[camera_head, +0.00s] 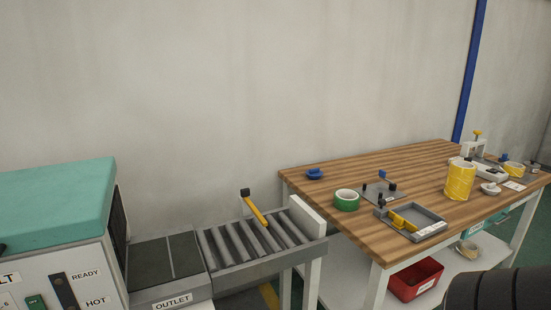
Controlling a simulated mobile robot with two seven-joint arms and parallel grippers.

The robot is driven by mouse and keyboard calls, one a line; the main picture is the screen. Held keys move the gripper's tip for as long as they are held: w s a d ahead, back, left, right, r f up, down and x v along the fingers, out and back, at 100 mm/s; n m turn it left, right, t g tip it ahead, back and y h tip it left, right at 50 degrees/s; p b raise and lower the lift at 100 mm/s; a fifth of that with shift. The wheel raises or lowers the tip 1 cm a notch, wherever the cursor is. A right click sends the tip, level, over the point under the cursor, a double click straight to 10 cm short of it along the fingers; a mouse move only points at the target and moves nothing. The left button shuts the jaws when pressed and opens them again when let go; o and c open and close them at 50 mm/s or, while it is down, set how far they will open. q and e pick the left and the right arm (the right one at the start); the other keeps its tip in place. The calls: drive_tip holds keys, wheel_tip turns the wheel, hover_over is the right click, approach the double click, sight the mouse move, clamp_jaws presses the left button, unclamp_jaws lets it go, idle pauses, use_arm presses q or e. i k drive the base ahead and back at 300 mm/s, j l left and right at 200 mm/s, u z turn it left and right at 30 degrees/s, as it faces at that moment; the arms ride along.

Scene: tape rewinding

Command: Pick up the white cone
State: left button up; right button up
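I cannot make out a clear white cone in the head view. A small whitish round piece (490,188) lies near the right side of the wooden table (340,238), but its shape is too small to tell. Neither of my grippers is in view.
A green tape roll (346,200), a grey tray (428,217) and yellow tape rolls (460,181) occupy the table. Left of it is a roller conveyor (232,245) with a yellow-handled tool (257,214) and a teal-topped machine (60,200). A red bin (416,281) sits on the lower shelf.

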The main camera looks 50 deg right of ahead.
sight(491, 188)
drive_tip(key=z, duration=0.85)
drive_tip(key=k+l+z, duration=0.1)
drive_tip(key=l+z, duration=0.25)
drive_tip(key=z, duration=0.15)
drive_tip(key=l+z, duration=0.85)
drive_tip(key=l, duration=0.4)
drive_tip(key=i+l, duration=0.1)
drive_tip(key=l, duration=0.25)
drive_tip(key=i+l, duration=0.1)
drive_tip(key=l, duration=0.25)
drive_tip(key=u, duration=1.65)
drive_tip(key=l+u, duration=0.3)
drive_tip(key=u, duration=0.15)
drive_tip(key=l+u, duration=0.3)
drive_tip(key=u, duration=0.15)
drive_tip(key=k, duration=0.05)
